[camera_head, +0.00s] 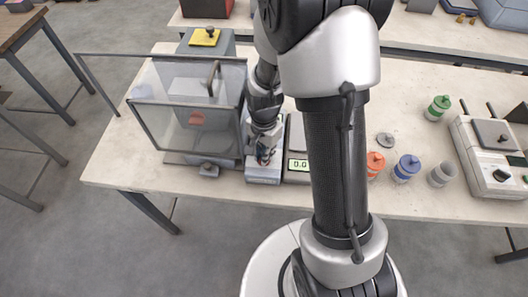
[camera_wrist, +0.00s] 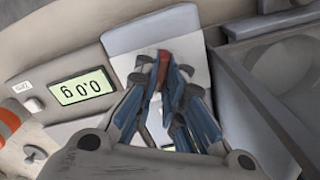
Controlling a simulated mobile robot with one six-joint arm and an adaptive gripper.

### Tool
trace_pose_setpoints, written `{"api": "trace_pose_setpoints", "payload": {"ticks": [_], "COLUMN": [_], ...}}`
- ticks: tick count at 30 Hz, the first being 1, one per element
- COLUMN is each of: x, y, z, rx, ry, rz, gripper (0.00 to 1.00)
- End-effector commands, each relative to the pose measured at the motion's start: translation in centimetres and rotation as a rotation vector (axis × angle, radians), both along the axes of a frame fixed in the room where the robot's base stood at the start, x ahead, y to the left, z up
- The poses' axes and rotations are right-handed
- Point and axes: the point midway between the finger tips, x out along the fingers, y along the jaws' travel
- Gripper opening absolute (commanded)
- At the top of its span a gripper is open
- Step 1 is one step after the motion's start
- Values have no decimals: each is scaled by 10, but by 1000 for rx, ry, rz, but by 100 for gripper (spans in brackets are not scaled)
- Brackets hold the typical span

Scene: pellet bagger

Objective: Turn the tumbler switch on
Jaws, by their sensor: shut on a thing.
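My gripper (camera_head: 264,158) is low over a white box-shaped device (camera_head: 263,178) on the bench, between a clear-walled case and a scale. In the wrist view my gripper (camera_wrist: 164,75) has its blue-and-grey fingers shut on a small red-brown part (camera_wrist: 163,56) at the white device. This part may be the tumbler switch, but the fingers hide most of it. I cannot tell which way it is set. A greenish patch of the device shows partly below the fingers in the wrist view.
The clear-walled case (camera_head: 190,105) stands close on the left. Orange (camera_head: 376,162), blue (camera_head: 406,167) and green-topped jars (camera_head: 438,107) stand further right. A grey-and-white machine (camera_head: 493,150) is at far right.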

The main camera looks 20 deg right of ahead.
Motion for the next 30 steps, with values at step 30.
{"api": "trace_pose_setpoints", "payload": {"ticks": [30], "x": [2], "y": [0], "z": [55], "rx": [-1], "ry": [-9], "rz": [1], "gripper": [30]}}
